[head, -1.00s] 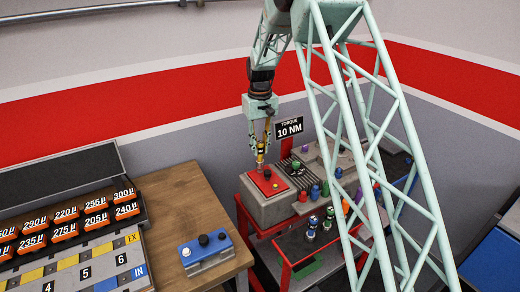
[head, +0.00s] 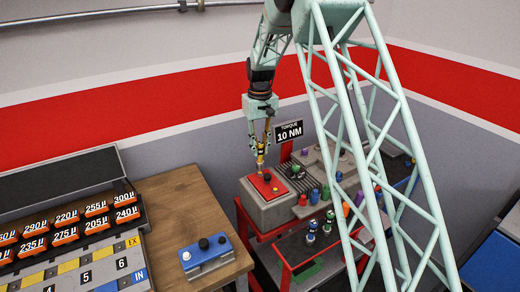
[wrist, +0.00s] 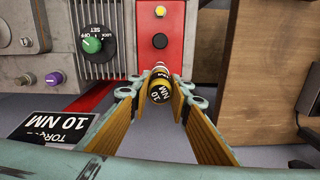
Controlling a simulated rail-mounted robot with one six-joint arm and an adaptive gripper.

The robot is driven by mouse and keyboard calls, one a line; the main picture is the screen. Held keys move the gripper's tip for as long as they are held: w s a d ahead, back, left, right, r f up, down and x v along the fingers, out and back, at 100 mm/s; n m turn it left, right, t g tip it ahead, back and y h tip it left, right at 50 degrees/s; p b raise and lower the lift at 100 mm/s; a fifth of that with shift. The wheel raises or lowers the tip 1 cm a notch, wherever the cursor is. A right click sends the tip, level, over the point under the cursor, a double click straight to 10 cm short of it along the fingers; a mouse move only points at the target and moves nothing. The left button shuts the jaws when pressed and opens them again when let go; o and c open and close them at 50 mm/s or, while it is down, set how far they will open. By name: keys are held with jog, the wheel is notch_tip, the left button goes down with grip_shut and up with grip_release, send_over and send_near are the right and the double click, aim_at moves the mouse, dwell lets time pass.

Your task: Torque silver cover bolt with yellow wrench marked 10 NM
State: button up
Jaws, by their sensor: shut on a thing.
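My gripper (head: 260,143) is shut on a yellow wrench (head: 261,155) above the red cover plate (head: 256,188). In the wrist view the wrench's round end (wrist: 159,93), marked 10 NM, sits between the two finger pads. The wrench points down at the end of the red plate (wrist: 176,24). A black bolt (wrist: 160,41) and a yellow bolt (wrist: 160,11) show on the plate. A silver part (wrist: 160,66) shows just beyond the wrench; I cannot tell whether it is the bolt or the wrench tip. Contact between wrench and plate is unclear.
A "TORQUE 10 NM" sign (head: 289,132) stands close behind the gripper. The grey block carries a green knob (wrist: 92,45) and a purple knob (wrist: 53,77). A wooden bench (head: 190,205) with a blue button box (head: 206,254) is at left. Coloured pieces crowd the right side.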

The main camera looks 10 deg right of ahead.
aim_at(260, 143)
jog(key=shift+r+p, duration=0.95)
jog(key=shift+r, duration=1.1)
